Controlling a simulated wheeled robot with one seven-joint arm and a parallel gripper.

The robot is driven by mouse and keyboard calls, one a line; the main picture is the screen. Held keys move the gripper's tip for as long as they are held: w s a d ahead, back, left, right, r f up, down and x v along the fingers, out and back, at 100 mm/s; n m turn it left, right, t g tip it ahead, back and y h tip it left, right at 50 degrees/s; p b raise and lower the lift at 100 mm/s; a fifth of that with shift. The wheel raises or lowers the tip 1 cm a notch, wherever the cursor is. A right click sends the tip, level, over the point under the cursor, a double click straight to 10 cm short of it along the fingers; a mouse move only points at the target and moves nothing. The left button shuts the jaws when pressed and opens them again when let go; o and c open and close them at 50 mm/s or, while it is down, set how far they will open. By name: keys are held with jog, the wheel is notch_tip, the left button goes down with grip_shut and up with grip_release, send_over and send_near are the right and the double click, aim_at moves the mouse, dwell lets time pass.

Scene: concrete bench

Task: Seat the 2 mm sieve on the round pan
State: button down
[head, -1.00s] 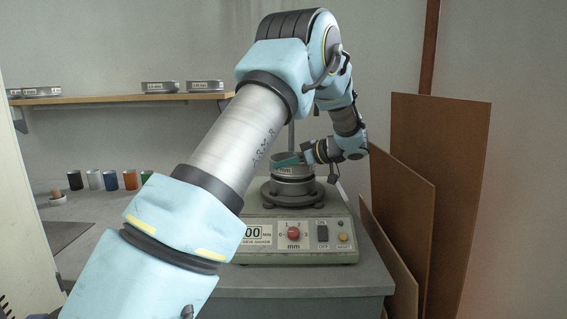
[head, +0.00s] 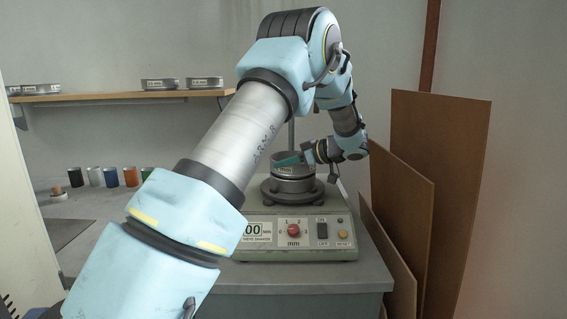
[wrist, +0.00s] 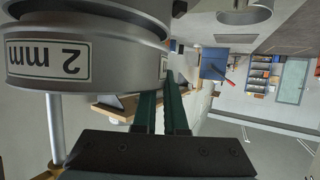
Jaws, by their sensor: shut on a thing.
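The 2 mm sieve (wrist: 95,62) is a grey metal ring; its label reads upside down in the wrist view. In the head view the sieve (head: 293,159) is above the round pan (head: 293,186) on the shaker, roughly in line with it. The pan's grey rim (wrist: 120,8) shows at the top of the wrist view, close to the sieve's narrower skirt. I cannot tell whether they touch all round. My gripper (head: 288,161) has green fingers and is shut on the sieve's side wall; the fingers (wrist: 163,105) also show in the wrist view.
The sieve shaker (head: 300,240) stands on the grey bench (head: 310,275). More sieves (head: 205,83) sit on a wooden shelf (head: 125,97) at left. Several coloured jars (head: 130,177) stand at the bench's back left. Brown boards (head: 440,170) lean at right.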

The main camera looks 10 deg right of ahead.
jog(key=shift+f, duration=0.6)
dwell(0.9)
jog(key=c, duration=0.9)
grip_release()
jog(key=b+v, duration=0.2)
jog(key=v, duration=0.8)
jog(key=shift+s+d+r, duration=0.15)
jog(key=shift+s+d, duration=0.05)
jog(key=shift+d, duration=0.05)
